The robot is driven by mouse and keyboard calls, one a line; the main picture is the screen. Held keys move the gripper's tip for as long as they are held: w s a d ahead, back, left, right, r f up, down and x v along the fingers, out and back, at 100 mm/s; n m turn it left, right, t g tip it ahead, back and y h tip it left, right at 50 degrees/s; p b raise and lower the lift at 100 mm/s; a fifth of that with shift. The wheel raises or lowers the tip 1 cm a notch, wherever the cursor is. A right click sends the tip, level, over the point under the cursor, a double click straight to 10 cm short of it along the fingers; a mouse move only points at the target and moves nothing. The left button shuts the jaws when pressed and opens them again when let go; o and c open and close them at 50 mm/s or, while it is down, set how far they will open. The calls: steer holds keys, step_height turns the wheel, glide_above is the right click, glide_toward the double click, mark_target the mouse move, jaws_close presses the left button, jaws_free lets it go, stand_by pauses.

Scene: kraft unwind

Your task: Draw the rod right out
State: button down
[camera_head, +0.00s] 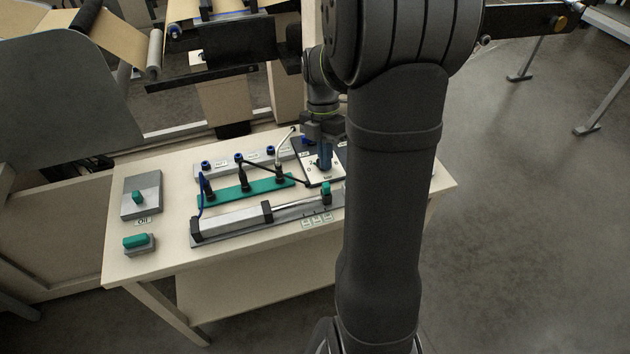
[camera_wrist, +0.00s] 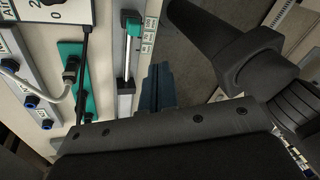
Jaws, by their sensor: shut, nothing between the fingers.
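The rod (camera_head: 292,203) is a thin silvery bar on the bench. It runs from a grey cylinder (camera_head: 232,220) with black end blocks to a dark block with a green knob (camera_head: 326,188). In the wrist view the rod (camera_wrist: 127,58) stands upright in the picture, with the green knob (camera_wrist: 133,27) near its top. My gripper (camera_head: 324,160) is above the white dial panel, beyond the knob. Its blue fingers (camera_wrist: 158,75) are shut and empty, seen right of the rod and apart from it in the wrist view. My arm hides the bench's right part.
A green strip (camera_head: 240,190) with black plugs and hoses lies behind the cylinder. A white dial panel (camera_head: 318,175) is under my gripper. A grey plate with a green knob (camera_head: 141,194) and a green-topped block (camera_head: 138,243) stand at the left.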

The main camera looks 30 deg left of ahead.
mark_target(328, 185)
steer(key=s+a+f+n+t+h, duration=0.1)
steer(key=s+a+n+t, duration=0.2)
steer(key=n, duration=0.1)
steer(key=s+a+f+n+t+h, duration=0.1)
steer(key=s+a+n+t+h, duration=0.1)
steer(key=s+a+n+t, duration=0.1)
steer(key=s+a+f+n+t+h, duration=0.1)
steer(key=s+a+n+t, duration=0.2)
steer(key=a+n, duration=0.1)
steer(key=shift+s+a+f+n, duration=0.3)
steer(key=shift+a+f+n, duration=0.1)
steer(key=shift+n, duration=0.4)
steer(key=x, duration=1)
steer(key=shift+w+d, duration=0.2)
steer(key=shift+d, duration=0.1)
steer(key=shift+w+d+r, duration=0.25)
steer(key=shift+w+d, duration=1)
steer(key=shift+w, duration=0.05)
steer(key=shift+w+d, duration=1.55)
steer(key=shift+d, duration=0.05)
steer(key=shift+t+h, duration=0.3)
